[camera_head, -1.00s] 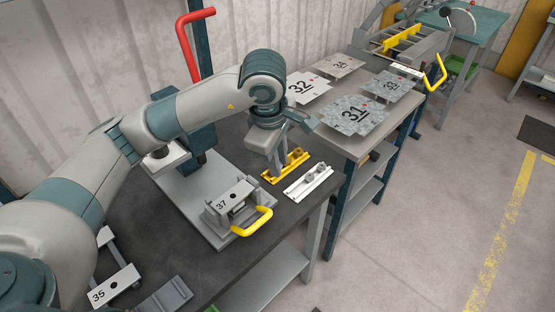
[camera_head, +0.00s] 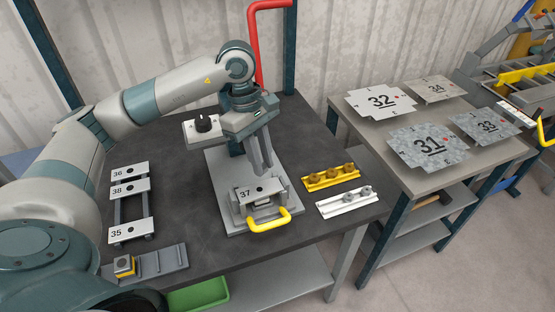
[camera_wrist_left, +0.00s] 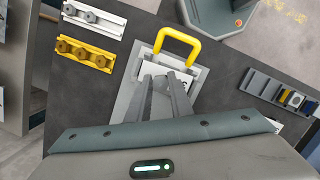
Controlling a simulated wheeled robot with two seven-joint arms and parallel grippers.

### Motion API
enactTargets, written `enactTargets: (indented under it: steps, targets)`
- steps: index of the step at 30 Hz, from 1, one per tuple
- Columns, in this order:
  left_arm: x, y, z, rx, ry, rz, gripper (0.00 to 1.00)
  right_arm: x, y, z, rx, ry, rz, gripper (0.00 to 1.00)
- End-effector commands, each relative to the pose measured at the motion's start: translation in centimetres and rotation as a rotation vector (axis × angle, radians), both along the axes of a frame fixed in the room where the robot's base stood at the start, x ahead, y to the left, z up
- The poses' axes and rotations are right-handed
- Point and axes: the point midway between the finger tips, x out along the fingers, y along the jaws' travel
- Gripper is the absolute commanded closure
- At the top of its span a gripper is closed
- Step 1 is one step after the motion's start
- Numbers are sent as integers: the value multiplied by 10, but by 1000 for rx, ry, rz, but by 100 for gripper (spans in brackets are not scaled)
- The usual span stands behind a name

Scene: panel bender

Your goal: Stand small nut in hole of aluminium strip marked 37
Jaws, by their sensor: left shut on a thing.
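The aluminium strip marked 37 (camera_head: 246,195) lies on a grey fixture with a yellow handle, and its dark round hole (camera_head: 260,189) shows. My left gripper (camera_head: 265,171) points down just behind and above the strip, its fingers close together. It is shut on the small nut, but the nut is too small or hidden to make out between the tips. In the left wrist view the fingertips (camera_wrist_left: 162,78) are over the fixture and cover most of the strip. My right gripper is not in view.
A yellow rail (camera_head: 331,178) with brown nuts and a white rail (camera_head: 343,203) with grey nuts lie right of the fixture. The yellow handle (camera_head: 268,221) stands in front of strip 37. Strips 36, 38 and 35 (camera_head: 128,231) lie left. A black-knobbed box (camera_head: 204,130) stands behind.

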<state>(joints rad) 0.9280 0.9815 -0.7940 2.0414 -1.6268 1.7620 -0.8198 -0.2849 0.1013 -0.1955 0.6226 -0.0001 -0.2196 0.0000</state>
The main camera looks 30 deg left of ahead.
Motion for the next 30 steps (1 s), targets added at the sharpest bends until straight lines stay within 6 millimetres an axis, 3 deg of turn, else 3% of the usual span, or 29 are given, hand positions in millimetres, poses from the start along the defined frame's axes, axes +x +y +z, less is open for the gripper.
enactTargets:
  steps: [12, 22, 30]
  targets:
    - [-2, 5, 0, -10, 14, -5, 100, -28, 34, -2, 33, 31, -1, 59]
    - [-2, 5, -5, -9, 15, -5, 100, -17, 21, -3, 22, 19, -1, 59]
    - [-3, 6, -21, -8, 16, -4, 100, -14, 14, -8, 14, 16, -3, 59]
